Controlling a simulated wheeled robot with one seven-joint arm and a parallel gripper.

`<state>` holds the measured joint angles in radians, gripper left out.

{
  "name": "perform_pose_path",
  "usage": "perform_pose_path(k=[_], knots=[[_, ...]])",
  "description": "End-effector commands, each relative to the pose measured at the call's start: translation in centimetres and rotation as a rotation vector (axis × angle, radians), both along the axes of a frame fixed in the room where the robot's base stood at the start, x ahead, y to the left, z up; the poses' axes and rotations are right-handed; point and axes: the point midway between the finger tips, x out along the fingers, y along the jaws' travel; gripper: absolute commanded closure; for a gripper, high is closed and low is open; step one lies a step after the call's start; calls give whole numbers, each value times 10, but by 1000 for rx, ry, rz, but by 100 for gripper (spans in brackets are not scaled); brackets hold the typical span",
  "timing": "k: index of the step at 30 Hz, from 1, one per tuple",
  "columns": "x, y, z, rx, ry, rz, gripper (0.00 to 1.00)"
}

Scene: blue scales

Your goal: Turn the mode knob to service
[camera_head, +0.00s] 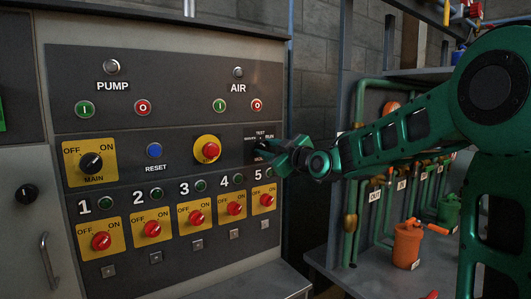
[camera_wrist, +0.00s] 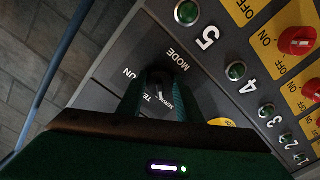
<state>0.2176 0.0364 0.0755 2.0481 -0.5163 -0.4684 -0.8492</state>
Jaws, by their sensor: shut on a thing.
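In the head view my gripper (camera_head: 266,150) reaches the panel's right edge and hides most of the knob. Small TEST, SERVICE and RUN labels (camera_head: 260,137) show just above it. The fingers partly cover the labels in the wrist view. I cannot tell which label the knob points to.
A red emergency button (camera_head: 211,150) on a yellow disc is left of my gripper. Numbered red OFF/ON knobs (camera_head: 263,200) and green lamps (camera_head: 270,174) sit close below. A MAIN switch (camera_head: 91,163) is far left. Green pipes (camera_head: 358,170) and an orange can (camera_head: 407,243) stand right.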

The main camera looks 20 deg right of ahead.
Motion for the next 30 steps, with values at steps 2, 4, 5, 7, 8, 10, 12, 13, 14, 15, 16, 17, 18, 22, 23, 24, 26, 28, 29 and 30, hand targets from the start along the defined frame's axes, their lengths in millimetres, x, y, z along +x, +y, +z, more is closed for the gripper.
perform_pose_path(k=[2, 4, 5, 7, 8, 10, 12, 13, 14, 15, 16, 17, 18, 22, 23, 24, 26, 28, 29, 30], knots=[[0, -3, -3, -7, 3, -5, 90], [0, -3, -3, -9, 2, -5, 90], [0, -3, -3, -9, 2, -5, 90], [0, -3, -3, -9, 2, -5, 90], [0, -2, -3, -9, 2, -5, 90], [0, -2, -3, -9, 3, -4, 90], [0, -2, -3, -8, 3, -4, 90], [0, -2, -3, -8, 3, -4, 63], [0, -2, -3, -8, 3, -4, 56], [0, -2, -3, -8, 3, -4, 49], [0, -2, -2, -8, 3, -3, 49], [0, -2, -2, -8, 2, -3, 49], [0, -1, -2, -8, 2, -3, 49], [0, -1, -1, -7, 0, -2, 49], [0, -1, -1, -6, 1, -2, 49], [-1, -1, -1, -6, 1, -2, 49], [-3, -2, -1, -7, 0, -2, 49], [-10, -4, -1, -6, 1, -2, 49], [-13, -5, 0, -6, 0, -1, 49], [-19, -7, -1, -6, 0, -3, 49]])
